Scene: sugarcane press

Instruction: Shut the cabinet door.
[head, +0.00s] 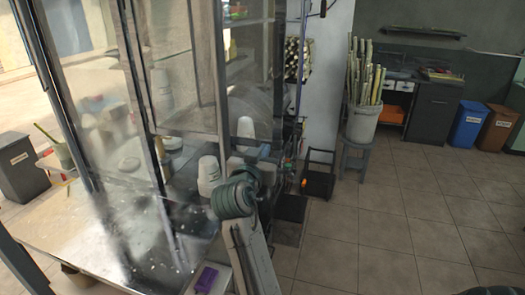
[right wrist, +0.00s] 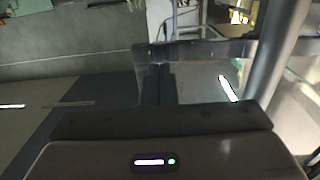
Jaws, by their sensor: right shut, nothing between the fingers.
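The glass-sided cabinet (head: 222,75) with metal frames fills the left of the head view. A tall framed glass panel (head: 182,60) stands at its front. I cannot tell for sure which panel is the door or how far it stands open. My right gripper (head: 263,152) is by the cabinet's right side, partly hidden behind my own wrist. In the right wrist view its dark fingers (right wrist: 160,62) are together and empty, close to a see-through panel (right wrist: 212,82) and a metal post (right wrist: 282,50). I cannot tell whether they touch. My left gripper is not in view.
White cups (head: 208,172) stand inside the cabinet. A purple object (head: 206,279) lies near the counter's front edge. A bucket of cane (head: 362,122) stands on a stool (head: 356,158) behind. Blue (head: 468,124) and brown (head: 497,127) bins are far right. The tiled floor (head: 400,220) at right is clear.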

